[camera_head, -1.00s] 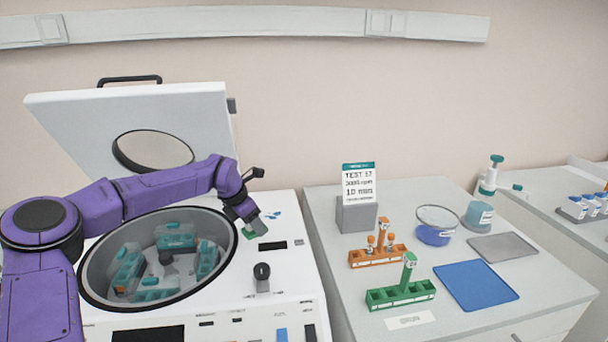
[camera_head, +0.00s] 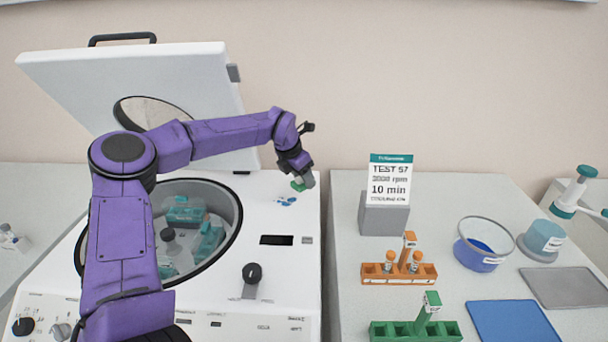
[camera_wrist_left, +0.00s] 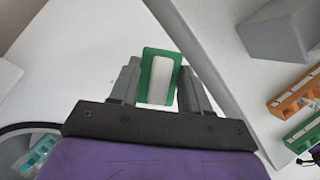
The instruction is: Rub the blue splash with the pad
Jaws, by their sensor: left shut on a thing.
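My left gripper (camera_head: 303,182) is shut on a small green pad (camera_head: 297,186) above the white top of the centrifuge (camera_head: 262,215). The left wrist view shows the pad (camera_wrist_left: 160,76) as a green piece with a white middle, held between the two grey fingers (camera_wrist_left: 158,85). The blue splash (camera_head: 287,201) is a few small blue spots on the centrifuge top, just below and left of the pad in the head view. I cannot tell whether the pad touches the surface. The splash does not show in the left wrist view. My right gripper is in neither view.
The centrifuge's lid (camera_head: 135,95) stands open behind its round bowl, which holds teal tube holders. A knob (camera_head: 253,273) sticks up at the front. On the right bench are a sign on a grey block (camera_head: 383,215), an orange rack (camera_head: 399,274), a green rack (camera_head: 415,331) and a blue bowl (camera_head: 484,245).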

